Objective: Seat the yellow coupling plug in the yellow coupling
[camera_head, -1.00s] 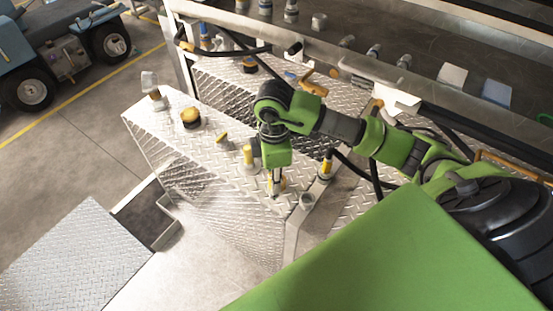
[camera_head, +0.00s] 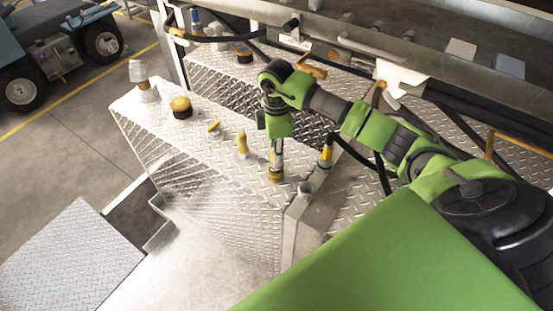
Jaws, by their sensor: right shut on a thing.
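My right gripper (camera_head: 276,160) points straight down over the front part of the tread-plate box top. Its fingers are shut on a small yellow piece, taken to be the yellow coupling plug (camera_head: 272,155), which they mostly hide. Directly below is a short brass-yellow fitting on the plate, apparently the yellow coupling (camera_head: 275,174). The held piece lines up with it. I cannot tell whether they touch or how deep the plug sits. My left gripper is not in view.
On the same box top (camera_head: 250,180) stand a yellow post (camera_head: 242,145), a small yellow cap (camera_head: 214,128), a black-and-yellow knob (camera_head: 181,107) and a grey fitting (camera_head: 306,190). A hose with a yellow end (camera_head: 326,154) stands close right of my gripper.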

